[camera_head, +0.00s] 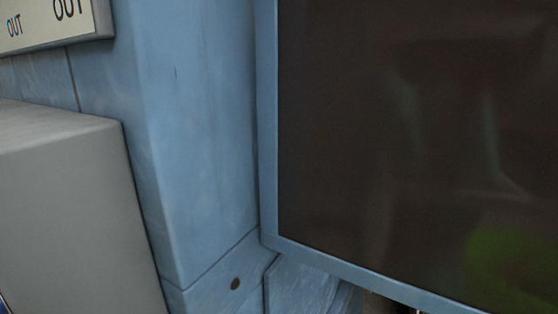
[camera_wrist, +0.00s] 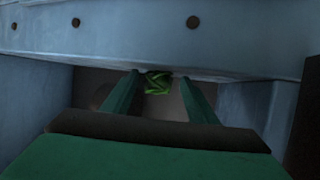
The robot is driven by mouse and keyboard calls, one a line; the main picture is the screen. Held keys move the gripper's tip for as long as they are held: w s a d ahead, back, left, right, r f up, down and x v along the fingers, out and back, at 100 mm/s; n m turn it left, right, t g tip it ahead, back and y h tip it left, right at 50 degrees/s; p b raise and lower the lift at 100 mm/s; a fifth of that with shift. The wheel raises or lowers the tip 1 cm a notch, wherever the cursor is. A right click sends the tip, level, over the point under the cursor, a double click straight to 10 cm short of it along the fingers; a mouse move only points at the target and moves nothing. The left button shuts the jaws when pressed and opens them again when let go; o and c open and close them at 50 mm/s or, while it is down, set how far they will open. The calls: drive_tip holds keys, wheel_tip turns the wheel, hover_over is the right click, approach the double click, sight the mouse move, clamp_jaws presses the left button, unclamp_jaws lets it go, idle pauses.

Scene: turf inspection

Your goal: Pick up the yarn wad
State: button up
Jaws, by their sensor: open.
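A small bright green tangled wad, which looks like the yarn wad (camera_wrist: 157,83), shows in the wrist view. It lies on a dark surface in a recess under a blue panel, and the panel's lower edge is close above it. My gripper (camera_wrist: 153,84) is open, with its two green fingers pointing into the recess. The wad appears between the fingertips or just past them; I cannot tell the exact depth. Neither the wad nor my gripper can be made out in the head view.
In the wrist view a blue panel with dark bolts (camera_wrist: 135,40) spans above the recess, and blue walls close in on both sides. The head view shows a large dark framed pane (camera_head: 400,130), a blue post (camera_head: 200,130), a grey box (camera_head: 70,210) and an "OUT" sign (camera_head: 50,28).

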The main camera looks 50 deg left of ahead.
drive_tip(key=shift+c, duration=0.3)
drive_tip(key=shift+w, duration=0.1)
drive_tip(key=c, duration=1)
drive_tip(key=shift+c, duration=0.2)
drive_tip(key=shift+r, duration=0.1)
